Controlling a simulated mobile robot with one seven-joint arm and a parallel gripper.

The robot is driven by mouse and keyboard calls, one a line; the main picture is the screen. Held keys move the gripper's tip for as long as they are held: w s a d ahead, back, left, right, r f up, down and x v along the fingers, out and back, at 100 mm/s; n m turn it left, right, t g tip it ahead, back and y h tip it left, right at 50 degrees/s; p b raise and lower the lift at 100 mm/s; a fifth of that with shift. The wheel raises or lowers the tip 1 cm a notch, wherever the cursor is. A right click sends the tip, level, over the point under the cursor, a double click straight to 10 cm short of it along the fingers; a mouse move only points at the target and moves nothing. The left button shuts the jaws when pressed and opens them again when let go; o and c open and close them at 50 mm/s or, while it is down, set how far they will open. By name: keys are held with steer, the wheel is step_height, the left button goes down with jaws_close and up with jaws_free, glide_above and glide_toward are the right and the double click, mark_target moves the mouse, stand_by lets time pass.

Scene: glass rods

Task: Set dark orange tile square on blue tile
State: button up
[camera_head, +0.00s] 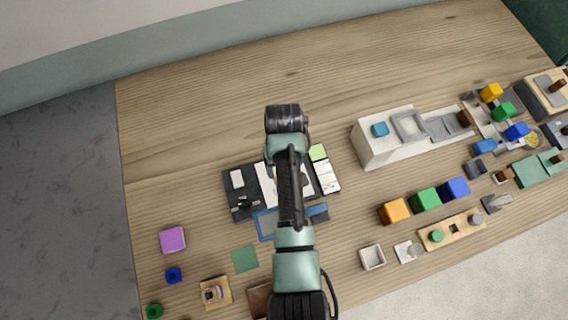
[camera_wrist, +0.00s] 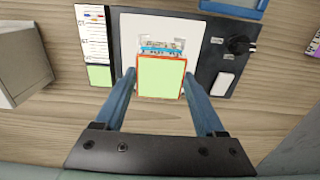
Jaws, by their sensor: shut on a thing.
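In the wrist view my gripper (camera_wrist: 160,80) is shut on a square tile (camera_wrist: 160,78) with dark orange edges and a pale green face. One finger lies along each side of it. The tile is over a white panel (camera_wrist: 133,40) on a dark board (camera_wrist: 223,70). A narrow blue and white piece (camera_wrist: 162,49) shows just beyond the tile's far edge; I cannot tell whether it is the blue tile, and the held tile may cover more of it. In the head view my arm hides the gripper tips and the held tile.
A blue-framed tray (camera_head: 265,224) lies by the dark board (camera_head: 233,188). A white card with a green end (camera_wrist: 98,45) lies beside the panel. A pale block (camera_head: 380,143) stands to the right. Coloured cubes (camera_head: 425,199) stand at the right; the table's upper left is clear.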

steer(key=shift+w+f, duration=0.15)
steer(key=shift+f, duration=0.55)
steer(key=o, duration=1.5)
step_height(320, 180, up, 13)
steer(key=shift+r, duration=0.1)
